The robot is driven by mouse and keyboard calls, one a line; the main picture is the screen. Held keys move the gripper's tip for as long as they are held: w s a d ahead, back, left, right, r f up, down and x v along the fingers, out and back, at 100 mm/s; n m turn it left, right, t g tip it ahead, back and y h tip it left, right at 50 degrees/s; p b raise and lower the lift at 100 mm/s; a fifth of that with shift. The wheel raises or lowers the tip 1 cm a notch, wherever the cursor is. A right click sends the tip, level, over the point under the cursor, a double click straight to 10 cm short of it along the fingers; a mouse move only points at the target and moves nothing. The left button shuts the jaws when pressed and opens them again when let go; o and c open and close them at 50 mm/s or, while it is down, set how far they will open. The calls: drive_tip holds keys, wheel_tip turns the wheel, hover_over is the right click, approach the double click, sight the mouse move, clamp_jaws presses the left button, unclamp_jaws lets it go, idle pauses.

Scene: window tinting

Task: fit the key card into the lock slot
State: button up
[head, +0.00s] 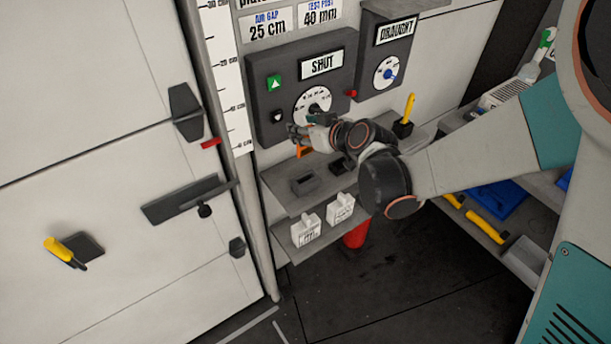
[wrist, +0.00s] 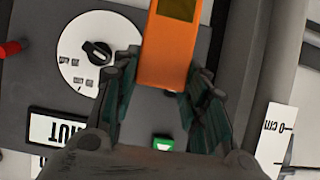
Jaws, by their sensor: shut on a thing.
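An orange key card (wrist: 168,50) with a dark yellowish patch is held between the fingers of my gripper (wrist: 166,80) in the wrist view. Its far end runs out of the top of that picture. In the head view, a small orange part of the card (head: 303,151) shows below my gripper (head: 304,136). My gripper is in front of the lower part of the dark control box (head: 265,85) marked SHUT. I cannot make out which feature is the lock slot. The gripper and arm hide part of the area below the box.
A grey shelf (head: 283,197) with dark sockets lies below my gripper, with two white tags (head: 306,229) on a lower ledge. The DRAUGHT box (head: 368,65) and a yellow-handled tool (head: 409,107) are to the right. A large white door (head: 90,190) with a handle fills the left.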

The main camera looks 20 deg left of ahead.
wheel_tip(320, 180, down, 14)
drive_tip(key=b, duration=0.8)
drive_tip(key=shift+f, duration=0.1)
drive_tip(key=o, duration=1)
drive_tip(key=shift+o, duration=0.2)
drive_tip(key=shift+d+r, duration=0.1)
drive_tip(key=shift+r, duration=0.2)
drive_tip(key=p+v, duration=0.2)
drive_tip(key=v, duration=0.9)
drive_tip(key=shift+s+d+p, duration=0.25)
drive_tip(key=shift+s+p, duration=0.15)
drive_tip(key=shift+r, duration=0.1)
